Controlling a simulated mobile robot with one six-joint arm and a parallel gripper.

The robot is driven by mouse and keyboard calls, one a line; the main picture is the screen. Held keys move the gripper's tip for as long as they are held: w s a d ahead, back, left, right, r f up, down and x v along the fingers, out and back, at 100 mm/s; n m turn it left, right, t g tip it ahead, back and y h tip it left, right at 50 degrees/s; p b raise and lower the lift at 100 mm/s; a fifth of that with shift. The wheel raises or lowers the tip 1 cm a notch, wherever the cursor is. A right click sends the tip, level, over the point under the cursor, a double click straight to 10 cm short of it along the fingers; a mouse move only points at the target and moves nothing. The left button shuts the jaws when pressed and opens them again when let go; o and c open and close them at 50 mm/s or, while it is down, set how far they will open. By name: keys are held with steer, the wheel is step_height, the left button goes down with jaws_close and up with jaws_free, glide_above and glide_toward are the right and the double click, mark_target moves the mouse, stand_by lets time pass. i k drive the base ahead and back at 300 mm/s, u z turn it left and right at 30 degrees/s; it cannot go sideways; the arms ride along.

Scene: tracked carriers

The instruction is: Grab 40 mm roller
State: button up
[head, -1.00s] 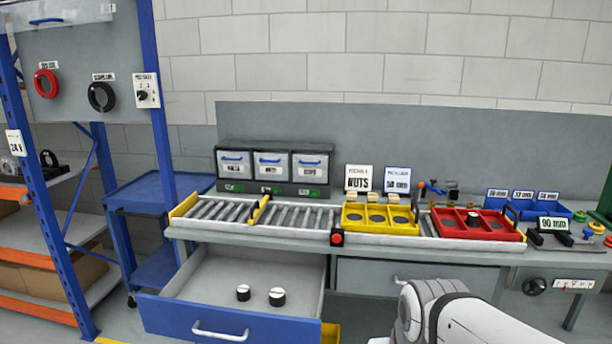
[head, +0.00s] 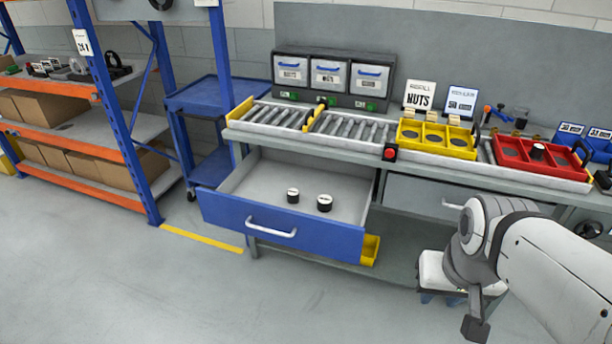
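Two short black rollers with white tops stand upright in the open blue-fronted drawer (head: 225,216). The left roller (head: 292,195) looks a little smaller than the right roller (head: 324,203). Their size marks are too small to read, so I cannot tell which is 40 mm. Another black roller with a white top (head: 538,151) stands in the red tray (head: 506,163) on the bench. My arm is at the lower right, well apart from the drawer. A dark end piece (head: 475,328), apparently part of my gripper, hangs below it; its fingers cannot be made out.
The bench carries a roller conveyor (head: 350,130), a yellow tray (head: 437,151) with empty compartments and several labelled bins. A red button (head: 390,153) sits on the bench front. A blue cart (head: 205,95) and orange shelving (head: 100,140) stand left. The floor before the drawer is clear.

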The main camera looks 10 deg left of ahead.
mark_target(537, 150)
steer(key=u, duration=0.25)
steer(key=k, duration=0.4)
steer(key=z, duration=1.35)
steer(key=i, duration=2.65)
steer(key=u, duration=0.85)
steer(key=k, duration=0.75)
steer(key=u, duration=0.3)
steer(key=i, duration=0.2)
steer(key=z, duration=0.3)
